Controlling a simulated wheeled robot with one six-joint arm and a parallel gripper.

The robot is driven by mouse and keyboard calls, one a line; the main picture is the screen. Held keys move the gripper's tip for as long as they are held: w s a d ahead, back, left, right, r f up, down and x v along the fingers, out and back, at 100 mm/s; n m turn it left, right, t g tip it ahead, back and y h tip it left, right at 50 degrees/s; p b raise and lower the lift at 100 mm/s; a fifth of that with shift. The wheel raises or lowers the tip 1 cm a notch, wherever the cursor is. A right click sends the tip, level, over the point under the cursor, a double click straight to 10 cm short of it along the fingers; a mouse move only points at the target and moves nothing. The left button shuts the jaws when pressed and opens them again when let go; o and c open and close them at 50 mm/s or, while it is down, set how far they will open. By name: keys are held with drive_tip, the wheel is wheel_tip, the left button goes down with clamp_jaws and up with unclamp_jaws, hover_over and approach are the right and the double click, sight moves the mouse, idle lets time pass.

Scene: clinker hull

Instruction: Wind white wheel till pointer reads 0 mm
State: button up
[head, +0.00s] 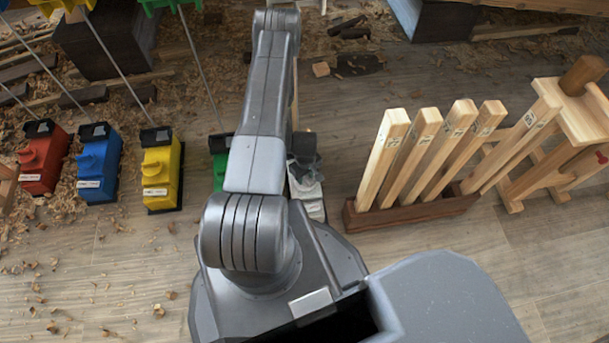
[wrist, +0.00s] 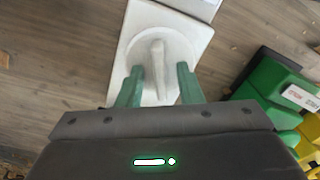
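The white wheel (wrist: 158,60) shows in the wrist view as a round white piece with a raised bar across it, set on a white block. My gripper (wrist: 159,84) has its two green fingers apart, one on each side of the bar, with gaps visible. I cannot tell how deep the fingertips reach. In the head view the white block (head: 308,190) is partly hidden behind my arm, and the dark gripper (head: 304,160) is over it. I cannot make out a pointer or a millimetre scale in either view.
A green block (head: 219,170), a yellow block (head: 161,172), a blue block (head: 98,165) and a red block (head: 43,160) stand left of my arm, with thin rods rising from them. A rack of upright wooden slats (head: 420,208) stands right. Shavings litter the floor.

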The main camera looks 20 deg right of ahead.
drive_tip(key=shift+c, duration=0.2)
clamp_jaws()
drive_tip(key=shift+m+b, duration=0.3)
drive_tip(key=shift+f+m+b, duration=0.1)
drive_tip(key=shift+m+b, duration=0.6)
drive_tip(key=shift+m, duration=0.2)
drive_tip(key=m+b, duration=0.2)
drive_tip(key=m, duration=0.1)
drive_tip(key=shift+m, duration=0.3)
drive_tip(key=m+b, duration=0.1)
drive_tip(key=m, duration=0.2)
drive_tip(key=shift+b, duration=0.4)
drive_tip(key=shift+m+b, duration=0.55)
drive_tip(key=shift+m, duration=1.15)
